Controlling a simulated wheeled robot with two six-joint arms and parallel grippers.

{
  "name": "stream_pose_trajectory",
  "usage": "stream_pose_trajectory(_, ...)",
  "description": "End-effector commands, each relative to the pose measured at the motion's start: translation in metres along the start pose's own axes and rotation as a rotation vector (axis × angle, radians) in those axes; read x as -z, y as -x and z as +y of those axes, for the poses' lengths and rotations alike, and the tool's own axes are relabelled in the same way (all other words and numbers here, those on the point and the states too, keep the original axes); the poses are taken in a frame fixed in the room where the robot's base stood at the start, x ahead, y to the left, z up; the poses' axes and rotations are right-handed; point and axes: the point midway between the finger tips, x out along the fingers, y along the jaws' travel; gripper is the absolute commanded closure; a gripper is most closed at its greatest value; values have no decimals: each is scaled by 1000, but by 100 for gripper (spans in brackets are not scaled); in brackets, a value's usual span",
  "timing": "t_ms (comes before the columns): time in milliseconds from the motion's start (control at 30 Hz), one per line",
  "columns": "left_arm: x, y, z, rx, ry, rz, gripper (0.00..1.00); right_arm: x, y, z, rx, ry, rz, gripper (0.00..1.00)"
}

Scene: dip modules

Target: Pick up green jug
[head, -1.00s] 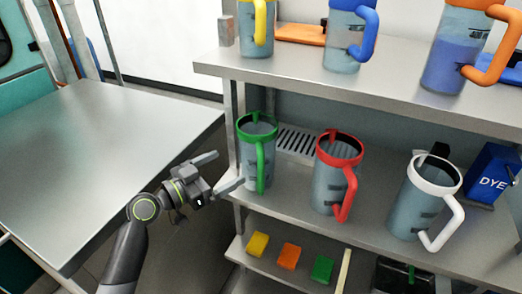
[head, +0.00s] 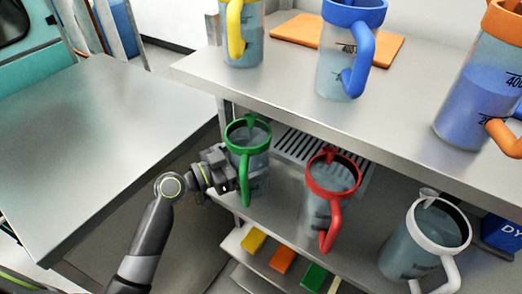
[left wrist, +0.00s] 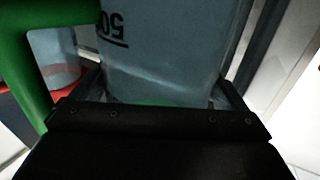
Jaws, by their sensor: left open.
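The green jug (head: 258,165), clear with a green rim and handle, stands upright on the middle shelf at its left end. My left gripper (head: 228,172) is at the jug's left side, its fingertips largely hidden by the jug and its handle. In the left wrist view the jug body (left wrist: 165,55) fills the space ahead of the palm, with the open fingers (left wrist: 160,90) on both sides of it. The green handle (left wrist: 25,65) is at the left, outside the fingers. My right gripper is not in view.
A red jug (head: 318,207) stands close to the right, and a white jug (head: 405,250) farther right. The upper shelf (head: 290,88) overhangs, carrying yellow, blue and orange jugs. Sponges (head: 282,259) lie below. A metal table (head: 90,140) is at the left.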

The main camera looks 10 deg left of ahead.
Motion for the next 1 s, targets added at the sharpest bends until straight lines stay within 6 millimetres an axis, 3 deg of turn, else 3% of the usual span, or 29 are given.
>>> stream_pose_trajectory(100, -1, 1, 1, -1, 0, -1, 5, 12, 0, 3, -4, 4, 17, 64)
stream_pose_trajectory(267, -1, 1, 1, -1, 0, -1, 5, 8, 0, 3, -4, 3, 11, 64)
stream_pose_trajectory(533, -1, 0, 1, -1, 1, -1, 40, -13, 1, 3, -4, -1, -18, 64)
stream_pose_trajectory(1000, 10, 0, 1, -1, -3, 2, 40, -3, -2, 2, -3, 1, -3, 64)
